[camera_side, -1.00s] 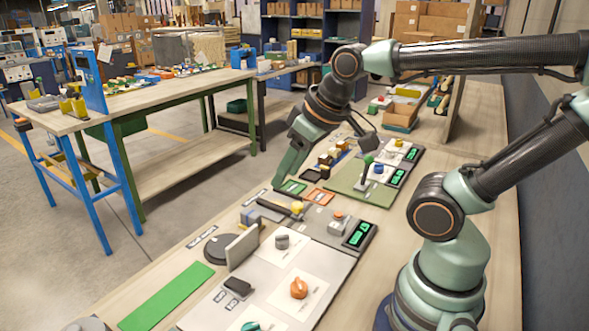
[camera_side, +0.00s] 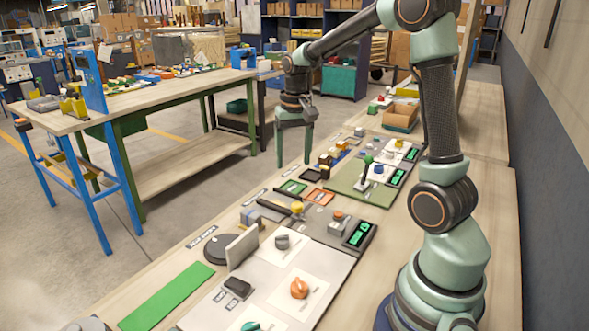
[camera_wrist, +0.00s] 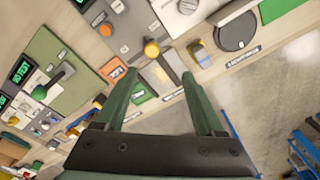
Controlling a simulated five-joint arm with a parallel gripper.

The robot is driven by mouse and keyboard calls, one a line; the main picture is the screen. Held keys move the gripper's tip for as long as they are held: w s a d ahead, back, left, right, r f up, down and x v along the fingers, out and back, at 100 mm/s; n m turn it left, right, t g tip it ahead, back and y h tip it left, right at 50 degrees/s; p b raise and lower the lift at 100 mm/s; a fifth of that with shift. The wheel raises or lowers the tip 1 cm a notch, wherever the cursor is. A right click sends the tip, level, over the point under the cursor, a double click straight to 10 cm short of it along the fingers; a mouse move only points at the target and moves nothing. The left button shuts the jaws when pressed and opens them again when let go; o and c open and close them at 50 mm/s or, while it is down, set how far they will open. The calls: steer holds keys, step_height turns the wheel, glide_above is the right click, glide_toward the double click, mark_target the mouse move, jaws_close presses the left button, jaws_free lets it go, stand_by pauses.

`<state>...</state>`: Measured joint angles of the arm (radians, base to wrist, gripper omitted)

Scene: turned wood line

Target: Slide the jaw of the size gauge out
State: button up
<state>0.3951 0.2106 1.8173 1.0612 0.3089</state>
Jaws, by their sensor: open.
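A yellow knob (camera_side: 297,207) stands by the rail's right end. Which piece is the jaw I cannot tell for sure. In the wrist view the gauge (camera_wrist: 170,66) shows between and beyond my fingertips, with the yellow knob (camera_wrist: 151,48) close by. My gripper (camera_side: 293,164) points down, open and empty, well above the bench and apart from the gauge. It also spans the wrist view (camera_wrist: 157,76).
Green (camera_side: 292,187) and orange (camera_side: 319,197) trays lie behind the gauge. In front are a dark disc (camera_side: 215,249) with an upright grey plate (camera_side: 243,247) and a board with knobs. A lever (camera_side: 366,170) stands on a green panel at the right. The air around my gripper is clear.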

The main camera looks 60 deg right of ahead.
mark_target(297, 204)
steer(key=shift+m+g, duration=0.3)
steer(key=shift+m, duration=0.2)
steer(key=f, duration=0.4)
steer(key=d+f, duration=0.1)
steer(key=f, duration=0.4)
steer(key=d+f, duration=0.1)
steer(key=f, duration=0.4)
steer(key=shift+w+d, duration=0.1)
steer(key=shift+w, duration=0.05)
jaws_close()
stand_by(0.6)
